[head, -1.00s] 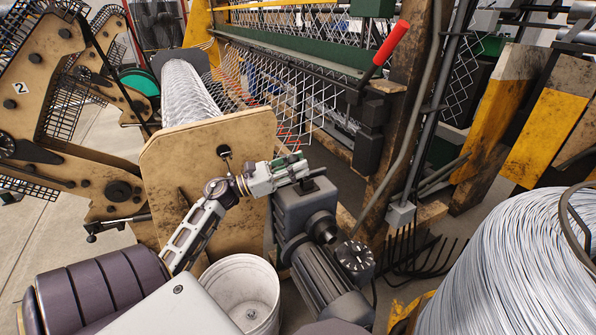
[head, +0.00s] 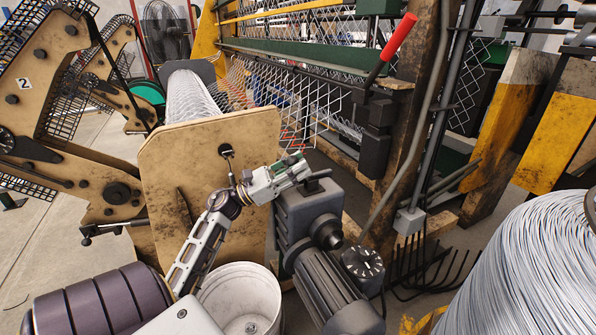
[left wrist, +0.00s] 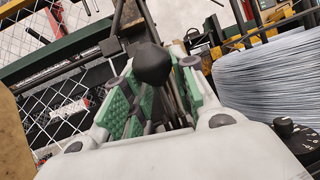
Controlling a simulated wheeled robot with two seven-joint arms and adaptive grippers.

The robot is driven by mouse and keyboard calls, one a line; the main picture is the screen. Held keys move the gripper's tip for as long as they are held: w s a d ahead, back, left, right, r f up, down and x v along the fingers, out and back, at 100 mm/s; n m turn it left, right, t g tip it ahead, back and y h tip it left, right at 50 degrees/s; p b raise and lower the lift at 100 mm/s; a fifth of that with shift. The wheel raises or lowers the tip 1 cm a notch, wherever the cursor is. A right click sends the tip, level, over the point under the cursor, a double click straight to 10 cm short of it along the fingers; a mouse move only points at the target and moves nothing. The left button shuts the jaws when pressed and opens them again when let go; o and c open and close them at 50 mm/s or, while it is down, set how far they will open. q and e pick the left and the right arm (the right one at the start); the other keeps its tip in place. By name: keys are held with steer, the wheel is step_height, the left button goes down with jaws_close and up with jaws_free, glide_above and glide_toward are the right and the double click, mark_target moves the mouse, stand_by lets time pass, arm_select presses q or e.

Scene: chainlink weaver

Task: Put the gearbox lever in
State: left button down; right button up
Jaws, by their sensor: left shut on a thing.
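My left gripper (head: 300,168) is just above and left of the top of the dark grey gearbox (head: 308,208). In the left wrist view, the green-padded fingers of my left gripper (left wrist: 150,105) are closed around a dark lever with a round black knob (left wrist: 152,64). In the head view, a short dark rod of the lever (head: 317,175) shows beyond the fingertips, over the gearbox top. I cannot tell how far the lever is in, because the fingers hide part of it. My right gripper is not in view.
A wooden end panel (head: 205,165) of the mesh roll stands behind my left arm. A motor (head: 332,290), a dial (head: 362,262) and a white bucket (head: 245,300) are below. A red-handled lever (head: 398,37) stands above right. A wire coil (head: 525,270) fills the lower right.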

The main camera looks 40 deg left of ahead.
arm_select(q)
steer(key=shift+f, duration=0.1)
stand_by(0.3)
steer(key=c, duration=1.1)
jaws_free()
steer(key=shift+s, duration=0.1)
steer(key=shift+a, duration=0.1)
steer(key=shift+v, duration=5.95)
